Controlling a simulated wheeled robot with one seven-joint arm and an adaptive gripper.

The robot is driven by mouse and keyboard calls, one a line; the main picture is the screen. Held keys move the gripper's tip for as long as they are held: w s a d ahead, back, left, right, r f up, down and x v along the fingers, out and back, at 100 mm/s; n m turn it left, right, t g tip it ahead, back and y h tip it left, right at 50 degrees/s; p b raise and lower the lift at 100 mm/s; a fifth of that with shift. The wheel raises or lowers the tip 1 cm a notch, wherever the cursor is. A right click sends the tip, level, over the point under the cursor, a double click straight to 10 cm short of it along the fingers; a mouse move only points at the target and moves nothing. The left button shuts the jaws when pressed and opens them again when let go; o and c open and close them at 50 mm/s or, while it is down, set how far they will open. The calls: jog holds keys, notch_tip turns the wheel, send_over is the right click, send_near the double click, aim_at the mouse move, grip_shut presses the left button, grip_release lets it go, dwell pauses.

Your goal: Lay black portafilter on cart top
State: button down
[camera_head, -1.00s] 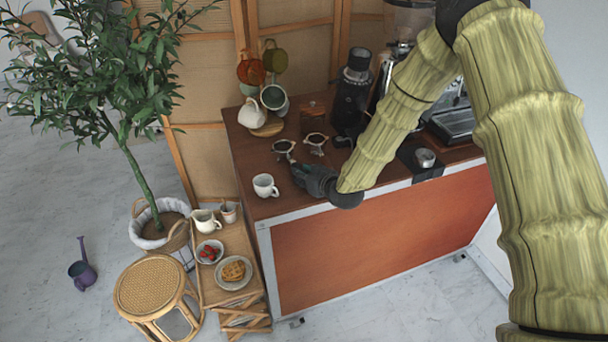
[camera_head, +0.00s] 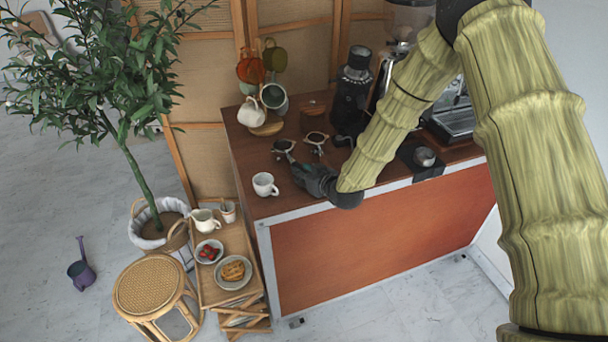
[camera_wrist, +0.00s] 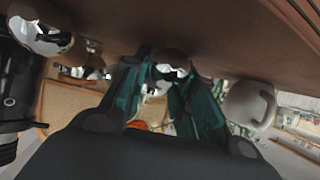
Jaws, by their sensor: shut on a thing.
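The black portafilter (camera_head: 284,146) is on the left of two portafilters at the middle of the wooden cart top (camera_head: 258,150). Its metal ring faces the back and its dark handle points toward my gripper (camera_head: 298,168). My gripper is shut on the handle, low over the cart top. In the wrist view, which is upside down, the portafilter's shiny head (camera_wrist: 172,70) shows between the teal fingers. The fingers hide most of the handle. I cannot tell whether the portafilter touches the wood.
A second portafilter (camera_head: 316,139) lies close on the right. A white mug (camera_head: 264,185) stands at the front left. A black grinder (camera_head: 352,92) stands behind and a tamping mat (camera_head: 420,165) lies on the right. Bare wood lies between mug and back mugs.

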jog(key=shift+s+f, duration=0.15)
jog(key=c, duration=1.1)
grip_release()
jog(key=shift+f, duration=0.1)
jog(key=shift+s, duration=0.1)
jog(key=v, duration=1.2)
